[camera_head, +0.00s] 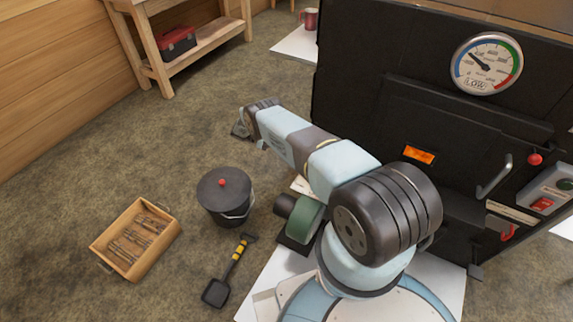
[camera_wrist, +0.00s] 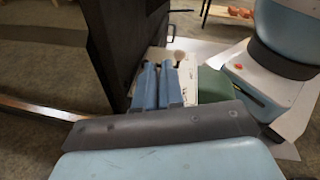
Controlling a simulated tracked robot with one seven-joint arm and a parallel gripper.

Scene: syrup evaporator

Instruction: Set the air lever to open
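My gripper (camera_wrist: 159,66) shows in the wrist view as two blue fingers side by side, with hardly any gap and nothing seen between them. Just beyond the fingertips, slightly right, is a pale round knob (camera_wrist: 178,55) in front of a pale plate (camera_wrist: 189,76) with dark marks. It may be the air lever; the fingers partly cover the plate, and I cannot read its marks or setting. The knob looks apart from the fingers. In the head view my arm reaches up and left, and a corner of a pale plate (camera_head: 302,186) shows beside it.
The black evaporator (camera_head: 350,85) stands at right with a gauge (camera_head: 487,64) reading low, a red knob (camera_head: 535,159) and a handle (camera_head: 494,176).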

